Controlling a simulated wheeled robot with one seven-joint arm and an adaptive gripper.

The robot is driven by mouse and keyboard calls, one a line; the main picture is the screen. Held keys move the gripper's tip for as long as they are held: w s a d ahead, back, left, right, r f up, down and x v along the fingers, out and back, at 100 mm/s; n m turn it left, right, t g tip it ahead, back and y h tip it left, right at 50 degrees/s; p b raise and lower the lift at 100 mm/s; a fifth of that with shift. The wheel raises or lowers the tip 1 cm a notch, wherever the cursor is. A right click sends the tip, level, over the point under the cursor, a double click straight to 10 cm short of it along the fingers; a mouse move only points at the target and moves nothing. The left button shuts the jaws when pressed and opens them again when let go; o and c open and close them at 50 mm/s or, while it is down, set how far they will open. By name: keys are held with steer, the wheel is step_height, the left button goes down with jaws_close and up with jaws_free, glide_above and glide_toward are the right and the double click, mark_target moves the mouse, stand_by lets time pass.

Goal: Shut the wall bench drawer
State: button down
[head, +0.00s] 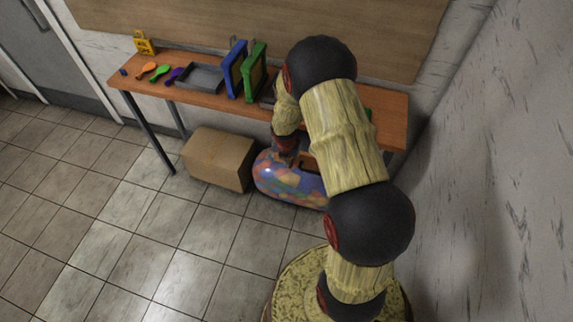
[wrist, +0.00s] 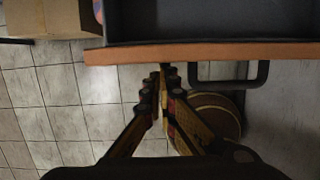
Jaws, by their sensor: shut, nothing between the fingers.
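The wall bench drawer stands open in the wrist view, with a dark empty-looking interior and an orange wooden front edge (wrist: 120,54). Its dark bar handle (wrist: 262,76) projects from the front, right of my fingers. My gripper (wrist: 161,82) is shut and empty, its fingertips close to the drawer front, left of the handle. I cannot tell whether they touch it. In the head view the wall bench (head: 205,98) stands along the back wall, and my arm hides most of the drawer and its handle.
On top are paddles (head: 161,73), a grey tray (head: 200,78), a blue frame (head: 235,70) and a green frame (head: 252,72). A wall (head: 500,170) bounds the right; tiled floor is clear left.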

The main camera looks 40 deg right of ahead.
steer(key=w+d+p, duration=0.4)
steer(key=d+p, duration=0.1)
steer(key=shift+d+r, duration=0.1)
steer(key=shift+r, duration=0.05)
steer(key=shift+w+d+f+p, duration=0.2)
steer(key=shift+w+d+p, duration=0.3)
steer(key=shift+d, duration=0.15)
